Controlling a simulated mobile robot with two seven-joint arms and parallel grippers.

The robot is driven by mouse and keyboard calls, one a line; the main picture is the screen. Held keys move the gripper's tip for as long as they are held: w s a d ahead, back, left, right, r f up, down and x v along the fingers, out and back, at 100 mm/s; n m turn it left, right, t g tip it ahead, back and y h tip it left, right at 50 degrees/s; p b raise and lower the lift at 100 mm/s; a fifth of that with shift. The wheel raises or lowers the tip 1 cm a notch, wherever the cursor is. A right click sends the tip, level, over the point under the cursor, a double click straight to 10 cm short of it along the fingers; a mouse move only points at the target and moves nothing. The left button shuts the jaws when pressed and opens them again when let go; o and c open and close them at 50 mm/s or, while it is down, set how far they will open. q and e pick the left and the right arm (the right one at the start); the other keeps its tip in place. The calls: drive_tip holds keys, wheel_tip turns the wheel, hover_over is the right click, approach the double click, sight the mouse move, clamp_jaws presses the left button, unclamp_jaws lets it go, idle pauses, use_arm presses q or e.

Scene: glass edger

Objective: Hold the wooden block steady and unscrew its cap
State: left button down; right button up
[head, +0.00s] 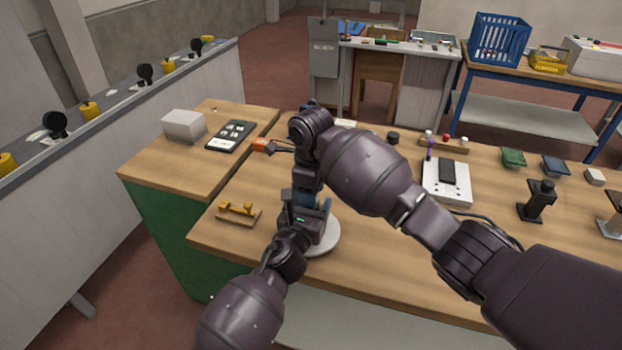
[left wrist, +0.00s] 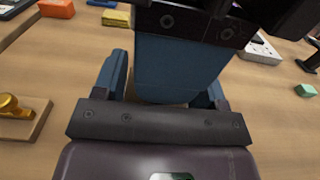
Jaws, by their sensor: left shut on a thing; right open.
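My left gripper (head: 314,208) is low over the near left part of the workbench, above a pale round disc (head: 327,238). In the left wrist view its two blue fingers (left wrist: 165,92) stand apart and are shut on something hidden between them. The wooden block and its cap are not clearly visible; the grippers cover that spot. My right gripper (head: 306,188) points down from above, right at the left one. In the left wrist view its wide blue finger (left wrist: 180,65) fills the space over the left fingers. It is open, but its fingertips are mostly hidden.
A wooden base with brass knobs (head: 239,213) lies left of my grippers. An orange piece (head: 262,145) lies behind them. A white device (head: 446,181) and a black stand (head: 537,201) are to the right. A grey box (head: 184,126) sits on the left bench. Clear wood lies front right.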

drive_tip(key=shift+f, duration=1.1)
drive_tip(key=shift+c, duration=0.3)
drive_tip(key=c, duration=0.7)
drive_tip(key=shift+n, duration=1.7)
drive_tip(key=o, duration=1)
drive_tip(key=shift+o, duration=0.2)
